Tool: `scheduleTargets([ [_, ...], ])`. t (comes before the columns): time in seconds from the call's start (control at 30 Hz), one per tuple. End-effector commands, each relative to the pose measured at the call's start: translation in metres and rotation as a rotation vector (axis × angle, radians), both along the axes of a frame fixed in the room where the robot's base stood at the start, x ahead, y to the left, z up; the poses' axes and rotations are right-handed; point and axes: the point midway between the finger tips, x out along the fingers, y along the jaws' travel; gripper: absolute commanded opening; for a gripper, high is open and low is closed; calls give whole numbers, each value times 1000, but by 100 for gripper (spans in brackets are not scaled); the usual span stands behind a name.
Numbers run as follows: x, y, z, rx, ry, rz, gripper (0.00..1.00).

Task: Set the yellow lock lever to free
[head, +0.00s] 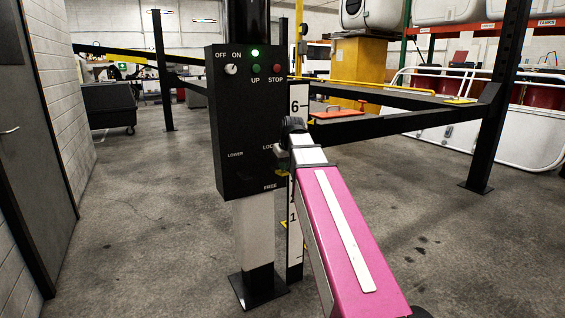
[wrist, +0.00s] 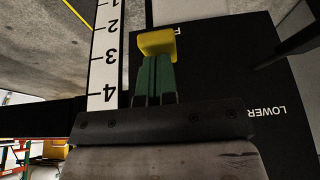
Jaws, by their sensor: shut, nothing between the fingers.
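The yellow lock lever (wrist: 158,43) shows in the wrist view as a yellow block just beyond my fingertips, close to the letter F of a mostly hidden label. In the head view a small yellow piece (head: 283,173) shows at the right edge of the black control box (head: 228,125), just above the FREE label. My gripper (wrist: 155,62) has green fingers that are shut together with nothing between them. The fingertips meet the lever in the picture; whether they touch it I cannot tell. In the head view my arm hides the fingers and much of the lever.
The box hangs on a post with OFF/ON, UP and STOP controls and a lit green lamp (head: 254,53). A numbered scale strip (head: 298,100) runs beside it. A grey door (head: 32,130) stands at left; lift beams cross behind. Open floor lies around the post.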

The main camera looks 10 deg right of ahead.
Motion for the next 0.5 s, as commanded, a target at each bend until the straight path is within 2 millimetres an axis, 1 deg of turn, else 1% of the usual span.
scheduleTargets([
  [0.03, -7, -1, -6, 11, -29, -1, 0],
  [0.2, -11, -2, -20, 47, -140, -1, 0],
  [0.27, -9, -2, -23, 46, -139, 0, 0],
  [0.5, -12, -3, -41, 45, -137, 1, 0],
])
